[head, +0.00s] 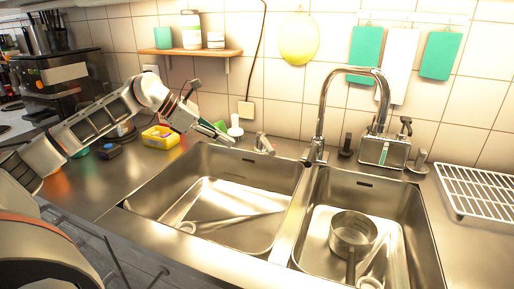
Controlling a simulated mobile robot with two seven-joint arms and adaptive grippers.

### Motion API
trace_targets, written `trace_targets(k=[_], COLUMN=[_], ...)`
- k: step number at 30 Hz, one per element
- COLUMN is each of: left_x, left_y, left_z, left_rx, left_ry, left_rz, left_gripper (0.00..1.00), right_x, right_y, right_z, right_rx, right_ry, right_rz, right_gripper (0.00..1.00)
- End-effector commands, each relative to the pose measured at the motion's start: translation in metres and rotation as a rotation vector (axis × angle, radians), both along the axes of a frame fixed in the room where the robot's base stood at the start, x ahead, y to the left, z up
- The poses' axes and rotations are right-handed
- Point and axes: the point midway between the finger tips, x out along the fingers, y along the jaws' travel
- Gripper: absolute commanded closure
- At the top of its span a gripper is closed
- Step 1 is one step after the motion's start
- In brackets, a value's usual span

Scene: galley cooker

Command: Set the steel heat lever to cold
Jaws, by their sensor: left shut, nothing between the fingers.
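A steel lever (264,144) stands at the back rim of the left sink basin, just left of the base of the tall curved steel tap (321,110). It looks like the heat lever, but it is small, and I cannot read its setting. My left gripper (226,139) reaches in from the left over the back left of the sink. It is shut and empty, its tips a short gap left of the lever and apart from it. My right gripper is not in view.
A yellow tub (160,137) and a white stopper-like item (235,128) stand near my left gripper. A soap holder (384,152) and white rack (485,190) are at right.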

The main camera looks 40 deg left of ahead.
Motion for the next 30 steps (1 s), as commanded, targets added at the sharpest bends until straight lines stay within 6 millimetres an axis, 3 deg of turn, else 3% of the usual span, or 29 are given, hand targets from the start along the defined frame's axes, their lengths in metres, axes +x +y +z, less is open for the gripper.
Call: trace_targets(k=[10,18,30], left_x=[0.041,0.064,0.068], left_y=[-0.037,-0.057,-0.060], left_z=[-0.044,-0.034,-0.035], left_rx=[-0.004,-0.003,-0.001], left_ry=[0.000,-0.003,0.000], left_rz=[-0.002,-0.001,0.001], left_gripper=[1.00,1.00,1.00], right_x=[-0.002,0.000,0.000], right_y=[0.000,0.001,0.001], right_z=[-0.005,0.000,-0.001], right_rx=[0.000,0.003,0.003], right_ry=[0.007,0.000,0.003], right_rz=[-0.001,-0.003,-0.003], right_gripper=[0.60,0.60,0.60])
